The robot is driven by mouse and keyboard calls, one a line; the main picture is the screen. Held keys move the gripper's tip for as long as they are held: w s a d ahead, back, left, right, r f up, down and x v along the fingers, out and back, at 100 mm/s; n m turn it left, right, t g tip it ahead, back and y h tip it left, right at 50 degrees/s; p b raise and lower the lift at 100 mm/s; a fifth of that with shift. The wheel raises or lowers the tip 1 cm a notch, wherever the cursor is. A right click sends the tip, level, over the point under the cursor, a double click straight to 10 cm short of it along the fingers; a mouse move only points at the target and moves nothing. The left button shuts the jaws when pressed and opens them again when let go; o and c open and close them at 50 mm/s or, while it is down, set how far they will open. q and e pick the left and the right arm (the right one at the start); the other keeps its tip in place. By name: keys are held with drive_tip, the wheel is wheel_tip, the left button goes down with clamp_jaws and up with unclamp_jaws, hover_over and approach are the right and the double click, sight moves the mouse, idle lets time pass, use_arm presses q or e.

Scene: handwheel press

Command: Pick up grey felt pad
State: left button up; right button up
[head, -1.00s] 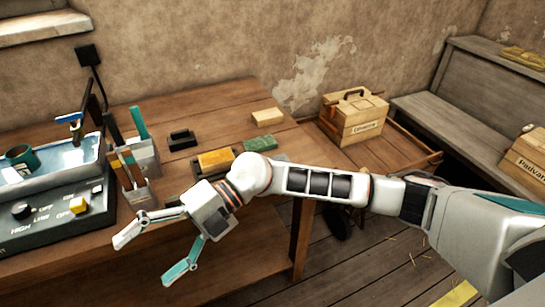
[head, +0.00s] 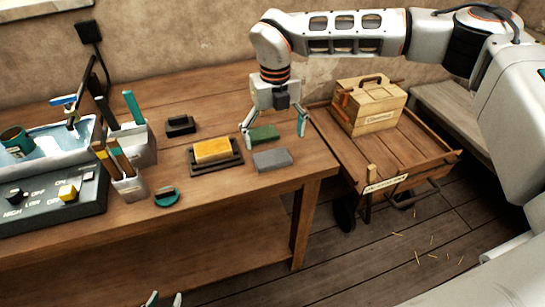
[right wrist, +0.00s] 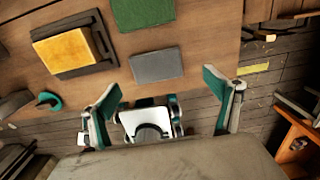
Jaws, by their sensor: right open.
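The grey felt pad (head: 272,159) lies flat on the wooden workbench near its right front corner. It also shows in the right wrist view (right wrist: 157,65), fully visible and untouched. My right gripper (head: 273,139) is open and empty, pointing down over the bench with its fingers either side of a green pad (head: 264,133), just behind the grey pad. In the right wrist view, the grey pad lies beyond the fingertips, between their lines. My left gripper (head: 164,299) shows only as tips at the bottom edge; its opening is unclear.
A yellow block (head: 212,150) sits on a black tray (head: 233,163) left of the pads. A teal-and-black round item (head: 166,197), a black holder (head: 180,125) and tool cups (head: 129,187) stand further left. A wooden box (head: 370,108) rests on a cart at right.

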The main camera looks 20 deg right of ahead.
sight(272, 157)
drive_tip(key=shift+a+f, duration=0.15)
drive_tip(key=shift+f, duration=1.45)
drive_tip(key=shift+a+f, duration=0.15)
drive_tip(key=shift+f, duration=1.4)
drive_tip(key=c, duration=1.1)
